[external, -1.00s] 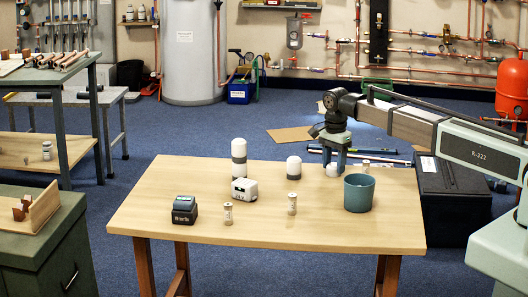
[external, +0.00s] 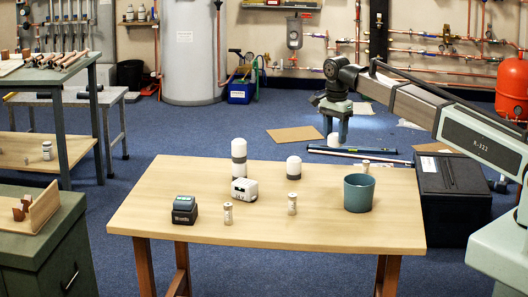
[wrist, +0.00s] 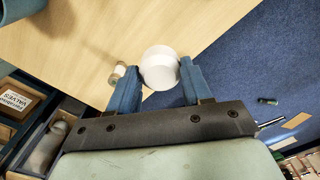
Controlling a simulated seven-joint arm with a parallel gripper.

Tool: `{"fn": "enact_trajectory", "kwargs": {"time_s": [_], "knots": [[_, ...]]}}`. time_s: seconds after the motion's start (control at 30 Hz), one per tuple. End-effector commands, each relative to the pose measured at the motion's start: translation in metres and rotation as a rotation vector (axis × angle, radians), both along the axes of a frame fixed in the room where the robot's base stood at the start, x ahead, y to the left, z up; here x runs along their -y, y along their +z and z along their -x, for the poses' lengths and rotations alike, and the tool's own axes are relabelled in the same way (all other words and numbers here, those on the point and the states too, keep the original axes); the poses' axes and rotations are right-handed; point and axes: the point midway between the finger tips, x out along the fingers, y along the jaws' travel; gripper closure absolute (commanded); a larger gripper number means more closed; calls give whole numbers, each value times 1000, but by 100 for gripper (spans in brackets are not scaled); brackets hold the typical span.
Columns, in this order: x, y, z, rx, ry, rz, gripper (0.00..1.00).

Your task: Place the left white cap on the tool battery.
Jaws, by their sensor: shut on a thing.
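My gripper (external: 336,136) is shut on a small white cap (wrist: 160,68), raised above the table's back right part. The cap shows small and pale between the fingers in the external view (external: 333,140). The tool battery (external: 185,210) is a dark block with a light label at the table's front left, well left of my gripper, with nothing on it. Two other white domed tops remain on the table: one on a tall grey-banded cylinder (external: 239,160) at the back, one on a short grey base (external: 293,168) right of it.
A teal cup (external: 359,194) stands at the right. The wooden table (external: 330,230) is clear along its front right.

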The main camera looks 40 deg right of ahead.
Motion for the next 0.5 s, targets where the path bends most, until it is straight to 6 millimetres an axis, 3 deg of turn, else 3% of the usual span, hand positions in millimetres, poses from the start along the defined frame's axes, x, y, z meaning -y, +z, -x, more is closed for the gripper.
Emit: {"fn": "enact_trajectory", "kwargs": {"time_s": [0.17,0.27,0.5], "knots": [[-7,2,1,0,10,0,80],[-23,2,3,0,32,0,80],[-98,4,14,4,132,-1,80]]}}
